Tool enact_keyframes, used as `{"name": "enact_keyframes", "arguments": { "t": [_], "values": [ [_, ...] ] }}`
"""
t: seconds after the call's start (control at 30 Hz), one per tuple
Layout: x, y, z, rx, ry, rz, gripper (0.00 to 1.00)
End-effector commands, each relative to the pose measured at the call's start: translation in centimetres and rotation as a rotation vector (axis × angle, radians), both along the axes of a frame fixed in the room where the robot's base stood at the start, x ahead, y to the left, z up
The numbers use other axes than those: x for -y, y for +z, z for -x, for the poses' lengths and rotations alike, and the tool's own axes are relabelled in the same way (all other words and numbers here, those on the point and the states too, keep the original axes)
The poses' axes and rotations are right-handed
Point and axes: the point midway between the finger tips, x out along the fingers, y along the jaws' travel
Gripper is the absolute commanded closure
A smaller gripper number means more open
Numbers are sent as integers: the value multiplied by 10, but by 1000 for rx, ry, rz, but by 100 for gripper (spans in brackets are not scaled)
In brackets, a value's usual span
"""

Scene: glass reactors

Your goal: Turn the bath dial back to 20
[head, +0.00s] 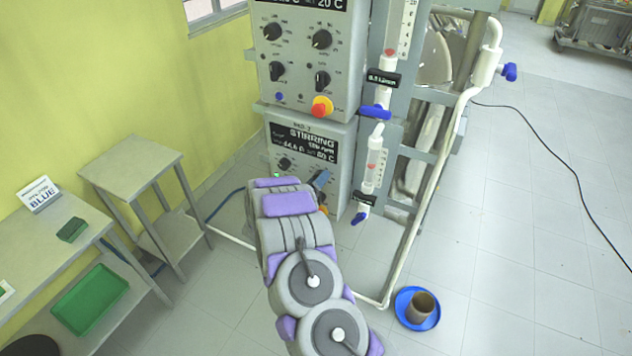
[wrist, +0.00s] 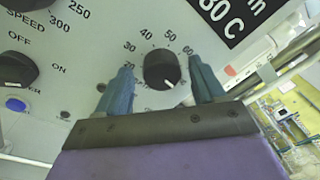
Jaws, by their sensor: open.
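The bath dial (wrist: 161,70) is a round black knob on a grey panel with a ring of numbers. 30, 40, 50 and 60 are readable above it. Its white mark points down and to the right, past the 60. My gripper (wrist: 160,64) is open, with one blue finger on each side of the knob and gaps visible beside it. The display (wrist: 225,14) above the dial reads 80 C. In the head view, the lower control box (head: 310,148) shows STIRRING and 80 C, and my arm hides the dial there.
The upper box (head: 305,70) has several knobs and a red-yellow stop button (head: 321,107). Glass tubes with blue valves (head: 361,216) stand right of it. A blue dish (head: 402,297) lies on the floor.

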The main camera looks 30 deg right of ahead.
Motion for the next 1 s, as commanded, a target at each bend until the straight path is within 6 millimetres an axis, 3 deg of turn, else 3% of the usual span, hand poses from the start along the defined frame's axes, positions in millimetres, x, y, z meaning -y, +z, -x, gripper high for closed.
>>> {"name": "enact_keyframes", "arguments": {
  "t": [0.07, 0.63, 1.0],
  "values": [
    [0, 0, 0, 0, 0, 0, 33],
    [0, -1, 0, -2, 0, -1, 87],
    [-1, -3, -1, -56, 2, 39, 87]
  ]
}}
